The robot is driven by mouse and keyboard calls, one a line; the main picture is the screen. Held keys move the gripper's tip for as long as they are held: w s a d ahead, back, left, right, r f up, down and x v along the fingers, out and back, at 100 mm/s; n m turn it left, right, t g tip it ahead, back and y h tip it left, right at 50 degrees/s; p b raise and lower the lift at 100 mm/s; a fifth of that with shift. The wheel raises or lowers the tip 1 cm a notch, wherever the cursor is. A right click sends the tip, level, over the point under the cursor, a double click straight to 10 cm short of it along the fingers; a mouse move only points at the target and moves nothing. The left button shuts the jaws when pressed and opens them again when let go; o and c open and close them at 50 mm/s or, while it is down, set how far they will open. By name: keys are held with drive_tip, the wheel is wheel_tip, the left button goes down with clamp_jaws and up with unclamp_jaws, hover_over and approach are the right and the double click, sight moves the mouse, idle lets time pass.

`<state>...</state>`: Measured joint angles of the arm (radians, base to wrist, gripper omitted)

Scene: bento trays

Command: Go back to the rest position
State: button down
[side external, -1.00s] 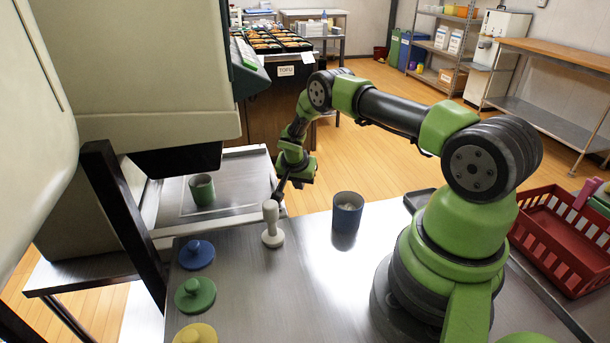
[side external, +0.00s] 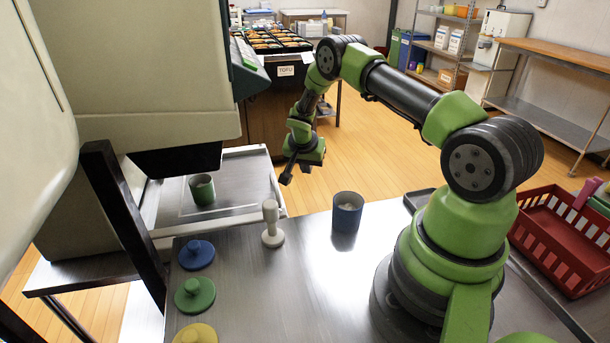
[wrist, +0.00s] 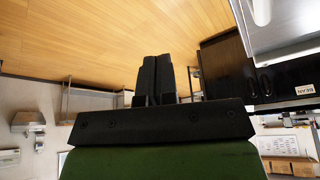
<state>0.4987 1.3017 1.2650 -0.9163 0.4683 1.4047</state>
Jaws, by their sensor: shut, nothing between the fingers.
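My gripper (side external: 287,175) is raised in front of the steel work surface (side external: 290,290), near its far edge. In the wrist view the two dark fingers of my gripper (wrist: 154,80) are together, with nothing between them. It is apart from every object. The white tamper-like tool (side external: 271,225) stands upright on the surface, below and to the left of my gripper. A blue cup (side external: 347,214) with pale contents stands to the right of the tool.
A green cup (side external: 202,190) stands on the machine's tray (side external: 235,215). Blue (side external: 196,254), green (side external: 195,294) and yellow (side external: 196,334) lids lie at the left edge. A red basket (side external: 565,235) is at right. Black food trays (side external: 270,42) are behind. The surface's middle is clear.

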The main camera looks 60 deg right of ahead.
wheel_tip(320, 180, up, 2)
drive_tip(key=shift+r, duration=0.1)
idle(0.4)
drive_tip(key=s+a+r+n+t+y, duration=0.2)
drive_tip(key=s+a+r+n, duration=0.1)
drive_tip(key=s+a+r, duration=0.4)
drive_tip(key=s+a+r+n+t+y, duration=0.2)
drive_tip(key=s+a+r+n, duration=0.2)
drive_tip(key=s+a+r, duration=0.3)
drive_tip(key=s+a+r+n+t+y, duration=0.2)
drive_tip(key=s+a+r+n, duration=0.2)
drive_tip(key=a+r, duration=0.9)
drive_tip(key=s+r, duration=0.3)
drive_tip(key=shift+a+r, duration=0.15)
drive_tip(key=shift+a, duration=0.1)
